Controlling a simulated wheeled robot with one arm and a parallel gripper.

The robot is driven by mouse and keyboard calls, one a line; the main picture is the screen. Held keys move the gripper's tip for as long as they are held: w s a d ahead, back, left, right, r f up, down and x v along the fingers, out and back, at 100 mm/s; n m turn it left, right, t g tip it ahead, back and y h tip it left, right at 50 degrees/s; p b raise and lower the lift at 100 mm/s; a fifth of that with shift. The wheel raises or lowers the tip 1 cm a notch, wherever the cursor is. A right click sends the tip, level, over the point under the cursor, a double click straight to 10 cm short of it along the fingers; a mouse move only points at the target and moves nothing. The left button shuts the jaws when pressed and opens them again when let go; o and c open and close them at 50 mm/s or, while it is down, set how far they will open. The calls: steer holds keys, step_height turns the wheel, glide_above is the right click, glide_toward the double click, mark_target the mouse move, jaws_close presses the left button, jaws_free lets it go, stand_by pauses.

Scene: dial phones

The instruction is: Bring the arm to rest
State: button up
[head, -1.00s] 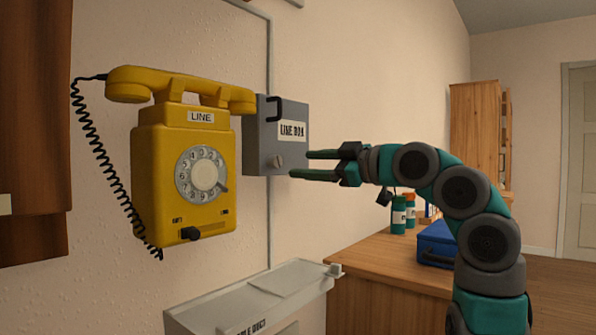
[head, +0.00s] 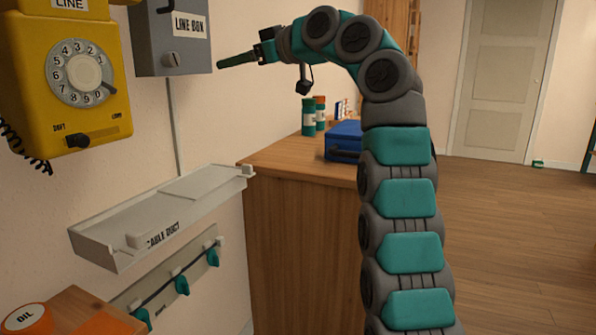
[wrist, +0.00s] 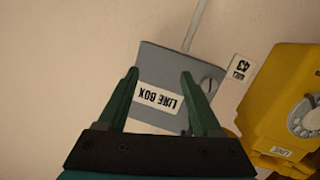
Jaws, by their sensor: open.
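My gripper (head: 238,60) is in the head view at the upper middle, with its green fingers pointing left toward the wall. In the wrist view my gripper (wrist: 158,90) is open, with nothing between its fingers. Beyond the fingers is the grey line box (wrist: 165,62), which also shows in the head view (head: 185,58) on the wall left of the fingertips. The gripper appears apart from it. My arm rises on the right of the head view and bends over to the left. The yellow dial phone (head: 65,95) hangs on the wall at the far left, its top cut off.
A white cable duct tray (head: 140,225) juts from the wall below the box. A wooden cabinet (head: 300,200) holds a blue case (head: 345,138) and small bottles (head: 309,117). A rail with green hooks (head: 172,278) is low on the wall. Open floor lies right.

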steer(key=d+f+m+h, duration=0.5)
steer(key=d+f+m, duration=0.2)
steer(key=f, duration=0.3)
steer(key=s+d+f+m+g+h, duration=0.2)
steer(key=s+d+f, duration=0.15)
steer(key=f, duration=0.25)
steer(key=s+d+f+m+g+h, duration=0.1)
steer(key=s+d+f, duration=0.1)
steer(key=s+f, duration=0.3)
steer(key=s+d+f+m+g+h, duration=0.1)
steer(key=s+d+f, duration=0.4)
steer(key=s+f, duration=0.5)
steer(key=s+d+f+m+g+h, duration=0.1)
steer(key=s+d+f+g, duration=0.3)
steer(key=s+f, duration=0.6)
steer(key=s+d+f+m+g+h, duration=0.2)
steer(key=s+d+f, duration=0.4)
steer(key=s, duration=1.4)
step_height(320, 180, down, 4)
steer(key=shift+d+g+h, duration=0.15)
steer(key=shift+g+h, duration=0.15)
steer(key=shift+h, duration=0.5)
steer(key=shift+c, duration=0.3)
